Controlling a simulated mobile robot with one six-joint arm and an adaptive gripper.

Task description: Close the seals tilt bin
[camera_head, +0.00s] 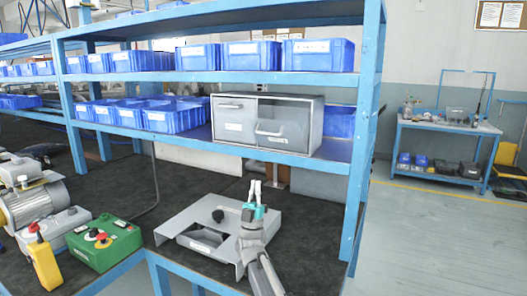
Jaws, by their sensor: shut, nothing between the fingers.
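A grey cabinet with two tilt bins stands on the middle shelf. The left bin (234,121) has a light front with its handle near the top, and looks flush. The right bin (286,125) has a darker front, and its handle sits lower; it seems tilted out. The bin labels are too small to read, so I cannot tell which is the seals bin. My gripper (254,185) is below and in front of the cabinet, above the bench, fingers pointing up. It is shut and empty, touching neither bin.
Blue bins (172,116) fill the shelf left of the cabinet, and more stand on the shelf above. A blue rack post (365,130) rises at the right. A grey metal plate (205,222), a green control box (103,242) and a motor lie on the bench.

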